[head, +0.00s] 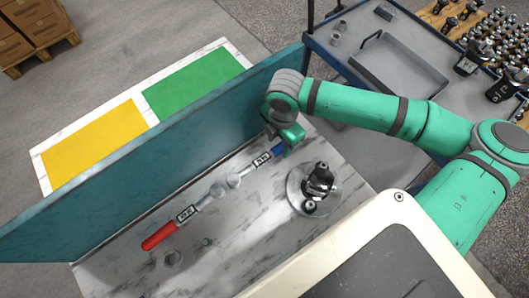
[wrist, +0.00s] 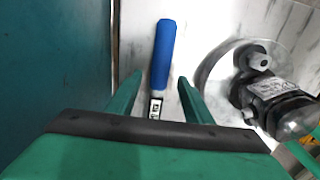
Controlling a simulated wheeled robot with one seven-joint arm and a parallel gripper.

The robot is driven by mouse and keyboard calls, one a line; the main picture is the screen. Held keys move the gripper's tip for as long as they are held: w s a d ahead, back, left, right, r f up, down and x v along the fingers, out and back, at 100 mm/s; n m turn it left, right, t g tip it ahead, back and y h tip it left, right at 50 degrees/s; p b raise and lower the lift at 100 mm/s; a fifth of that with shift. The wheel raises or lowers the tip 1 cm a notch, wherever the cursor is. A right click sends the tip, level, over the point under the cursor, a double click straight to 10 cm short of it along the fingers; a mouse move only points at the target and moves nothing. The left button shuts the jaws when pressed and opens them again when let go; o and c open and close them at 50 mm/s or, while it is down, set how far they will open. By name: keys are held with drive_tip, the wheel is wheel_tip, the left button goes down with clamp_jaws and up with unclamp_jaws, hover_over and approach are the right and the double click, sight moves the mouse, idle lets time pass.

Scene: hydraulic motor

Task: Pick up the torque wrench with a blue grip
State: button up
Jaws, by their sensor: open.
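The torque wrench with a blue grip (head: 259,160) lies on the marbled work surface by the teal panel. In the wrist view its blue grip (wrist: 163,55) points away, with the labelled shaft nearer me. My gripper (head: 284,145) is above the blue grip end and hides part of it in the head view. In the wrist view my gripper (wrist: 160,84) is open, with one finger on each side of the wrench and visible gaps to both. A second wrench with a red grip (head: 160,236) lies further left; the two wrench heads are close together.
The teal panel (head: 160,175) rises along the left of my gripper. The dark hydraulic motor (head: 318,183) stands on a round clear base to the right. Small ring-like parts (head: 173,258) lie near the red wrench. A blue cart (head: 345,65) stands behind.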

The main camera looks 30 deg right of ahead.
drive_tip(key=shift+f, duration=1.1)
clamp_jaws()
wheel_tip(320, 180, up, 10)
drive_tip(key=c, duration=0.8)
unclamp_jaws()
drive_tip(key=shift+r, duration=0.1)
clamp_jaws()
